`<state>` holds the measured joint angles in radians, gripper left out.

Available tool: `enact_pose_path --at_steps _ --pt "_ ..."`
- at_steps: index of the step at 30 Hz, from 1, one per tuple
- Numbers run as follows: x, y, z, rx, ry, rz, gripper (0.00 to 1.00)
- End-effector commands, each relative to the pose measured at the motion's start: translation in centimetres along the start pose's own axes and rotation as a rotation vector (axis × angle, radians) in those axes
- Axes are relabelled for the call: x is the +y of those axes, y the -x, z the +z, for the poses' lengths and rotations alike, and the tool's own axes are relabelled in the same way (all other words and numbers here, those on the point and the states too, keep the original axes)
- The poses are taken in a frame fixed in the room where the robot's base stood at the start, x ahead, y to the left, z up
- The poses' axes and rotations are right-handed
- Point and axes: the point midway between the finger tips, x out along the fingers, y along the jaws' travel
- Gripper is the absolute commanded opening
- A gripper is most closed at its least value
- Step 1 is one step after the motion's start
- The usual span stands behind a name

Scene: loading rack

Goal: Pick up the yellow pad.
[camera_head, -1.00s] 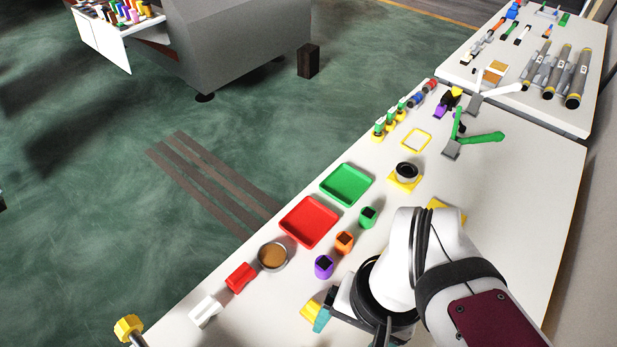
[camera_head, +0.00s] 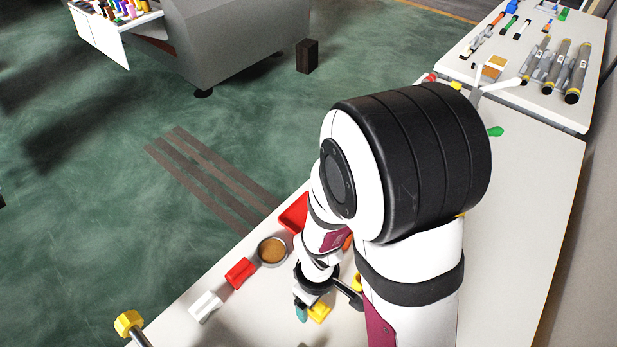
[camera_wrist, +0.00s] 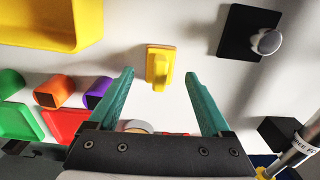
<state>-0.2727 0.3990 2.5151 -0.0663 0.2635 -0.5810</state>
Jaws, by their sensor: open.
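The yellow pad (camera_wrist: 160,64) lies on the white table, a small yellow block with a narrower raised part. In the wrist view it sits between and slightly beyond the fingertips, with clear space on both sides. It also shows in the head view (camera_head: 320,312), beside my gripper and partly covered by it. My gripper (camera_wrist: 159,76) has two teal fingers, spread apart with nothing between them. In the head view its teal finger (camera_head: 301,313) shows just left of the pad. I cannot tell the exact height of the fingertips over the table.
A yellow tray (camera_wrist: 45,22) is at the upper left of the wrist view. Orange (camera_wrist: 53,92) and purple (camera_wrist: 97,92) holders stand left of the fingers. A black square base with a pale knob (camera_wrist: 250,32) is at right. A red block (camera_head: 240,273) and brown-filled bowl (camera_head: 272,252) lie nearby.

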Motion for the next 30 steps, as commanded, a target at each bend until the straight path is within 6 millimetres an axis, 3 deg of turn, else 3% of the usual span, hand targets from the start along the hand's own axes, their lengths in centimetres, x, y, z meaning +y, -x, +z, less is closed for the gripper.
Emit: enact_pose_path --at_steps 3,10,24,30 --pt "0.0 -1.9 0.1 -0.004 -0.001 -0.001 0.82" --pt "0.0 -2.2 0.0 0.001 -0.001 0.001 0.82" --pt "0.0 -2.1 0.0 0.000 -0.001 0.001 0.00" --pt "0.0 -2.1 0.0 0.000 -0.001 0.001 0.00"
